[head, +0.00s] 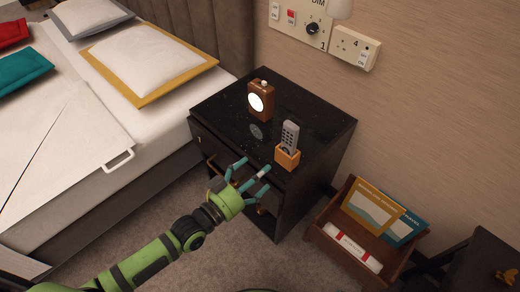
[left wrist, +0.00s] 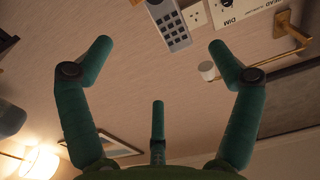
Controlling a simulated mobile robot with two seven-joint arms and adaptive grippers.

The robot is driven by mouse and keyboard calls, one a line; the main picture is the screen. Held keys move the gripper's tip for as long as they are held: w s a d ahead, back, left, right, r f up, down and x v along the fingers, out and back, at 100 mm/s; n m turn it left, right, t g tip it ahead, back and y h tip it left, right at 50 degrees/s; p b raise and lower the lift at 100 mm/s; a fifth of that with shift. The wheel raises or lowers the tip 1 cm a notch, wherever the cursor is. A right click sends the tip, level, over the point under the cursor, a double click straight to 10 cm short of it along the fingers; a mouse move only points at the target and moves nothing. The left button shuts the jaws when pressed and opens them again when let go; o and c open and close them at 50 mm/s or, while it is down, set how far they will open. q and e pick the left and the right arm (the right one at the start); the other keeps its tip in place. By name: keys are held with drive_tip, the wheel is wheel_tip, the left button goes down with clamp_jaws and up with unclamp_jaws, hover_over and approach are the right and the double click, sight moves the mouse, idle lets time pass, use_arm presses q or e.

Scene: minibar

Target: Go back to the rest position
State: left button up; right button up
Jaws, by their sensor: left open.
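My left gripper (head: 249,175) is green with teal fingers. In the head view it is at the front edge of the dark nightstand (head: 318,122), beside the remote's holder. Its fingers are spread and empty, and they also show spread in the left wrist view (left wrist: 155,60). A grey remote (head: 290,136) stands upright in a small wooden holder (head: 288,158) on the nightstand. The remote also shows beyond the fingers in the left wrist view (left wrist: 168,25), apart from them. My right gripper is in neither view.
A brown clock (head: 261,100) stands on the nightstand. A bed (head: 60,165) with pillows lies on the left. A wooden rack (head: 385,255) with booklets stands on the floor to the right. Wall sockets (head: 352,45) are above. Carpet (head: 200,262) is free in front.

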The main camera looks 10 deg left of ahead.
use_arm(q)
drive_tip(key=s+a+f+n+g+y+p, duration=0.1)
drive_tip(key=s+a+f+g+y+p, duration=0.2)
drive_tip(key=f, duration=0.4)
drive_tip(key=s+a+f+n+y+p, duration=0.1)
drive_tip(key=s+a+f+y+p, duration=0.1)
drive_tip(key=a+f, duration=0.4)
drive_tip(key=s+a+f+n+g+y+p, duration=0.1)
drive_tip(key=s+a+f+g+y+p, duration=0.15)
drive_tip(key=f, duration=0.45)
drive_tip(key=s+a+f+g+y+p, duration=0.1)
drive_tip(key=s+f+g+p, duration=0.1)
drive_tip(key=s, duration=0.8)
drive_tip(key=s+a+f+n+g+y+p, duration=0.1)
drive_tip(key=s+f, duration=0.4)
drive_tip(key=s, duration=0.5)
drive_tip(key=s+a+f+g+y+p, duration=0.1)
drive_tip(key=s+g, duration=0.4)
drive_tip(key=s, duration=0.5)
wheel_tip(320, 180, down, 3)
drive_tip(key=shift+s+a+r+n+p, duration=0.25)
drive_tip(key=shift+n+p, duration=0.15)
drive_tip(key=shift+p, duration=0.5)
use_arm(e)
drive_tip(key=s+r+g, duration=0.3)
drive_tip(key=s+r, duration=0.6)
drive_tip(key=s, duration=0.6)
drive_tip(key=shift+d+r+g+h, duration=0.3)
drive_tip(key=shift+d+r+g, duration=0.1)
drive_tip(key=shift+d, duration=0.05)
